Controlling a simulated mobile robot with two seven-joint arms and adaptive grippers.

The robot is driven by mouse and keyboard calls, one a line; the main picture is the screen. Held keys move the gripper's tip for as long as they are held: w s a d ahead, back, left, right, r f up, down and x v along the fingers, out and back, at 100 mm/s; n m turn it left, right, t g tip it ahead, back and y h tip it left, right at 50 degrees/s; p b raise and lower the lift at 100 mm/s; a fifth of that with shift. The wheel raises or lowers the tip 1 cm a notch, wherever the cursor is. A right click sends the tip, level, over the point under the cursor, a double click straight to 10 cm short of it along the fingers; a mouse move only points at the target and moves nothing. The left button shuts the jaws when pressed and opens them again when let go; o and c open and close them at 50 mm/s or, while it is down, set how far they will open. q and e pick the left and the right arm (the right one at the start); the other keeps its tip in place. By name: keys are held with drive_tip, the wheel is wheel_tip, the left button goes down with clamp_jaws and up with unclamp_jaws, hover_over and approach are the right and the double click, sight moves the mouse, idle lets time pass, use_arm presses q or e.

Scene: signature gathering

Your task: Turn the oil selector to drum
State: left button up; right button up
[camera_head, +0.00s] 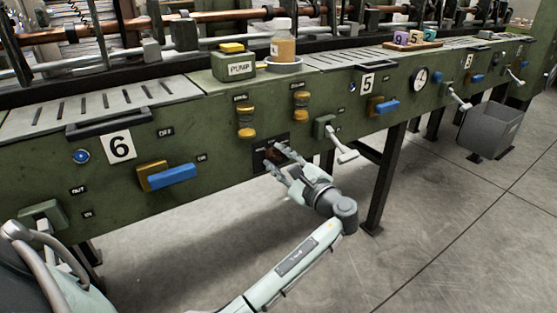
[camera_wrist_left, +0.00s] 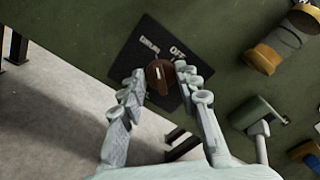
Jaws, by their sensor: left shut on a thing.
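The oil selector is a round brown knob (camera_wrist_left: 160,77) on a black plate (camera_wrist_left: 128,61) with white lettering. One label reads OFF; the one left of it is too small to read surely. A pale line shows on the knob, but I cannot tell which label it points at. The plate also shows on the green machine front in the head view (camera_head: 259,161), partly behind my fingers. My left gripper (camera_wrist_left: 163,84), also in the head view (camera_head: 279,161), is shut on the knob, one finger on each side. My right gripper is out of view.
A white lever (camera_head: 343,152) sticks out just right of my left gripper. Amber knobs (camera_head: 246,122) sit above left, and a blue-handled lever (camera_head: 172,175) further left. A bottle (camera_head: 283,45) stands on top. A grey bin (camera_head: 490,128) stands right. A machine leg (camera_head: 386,175) is close behind my arm.

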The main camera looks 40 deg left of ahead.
use_arm(q)
drive_tip(key=shift+o, duration=0.2)
drive_tip(key=shift+f, duration=0.1)
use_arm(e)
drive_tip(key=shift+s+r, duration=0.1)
use_arm(q)
drive_tip(key=shift+c, duration=0.2)
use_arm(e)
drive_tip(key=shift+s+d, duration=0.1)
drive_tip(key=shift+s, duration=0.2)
use_arm(q)
drive_tip(key=o, duration=1.1)
drive_tip(key=shift+o, duration=0.2)
drive_tip(key=shift+d, duration=0.15)
drive_tip(key=v, duration=0.7)
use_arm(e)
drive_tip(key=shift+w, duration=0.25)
use_arm(q)
drive_tip(key=shift+s+d, duration=0.1)
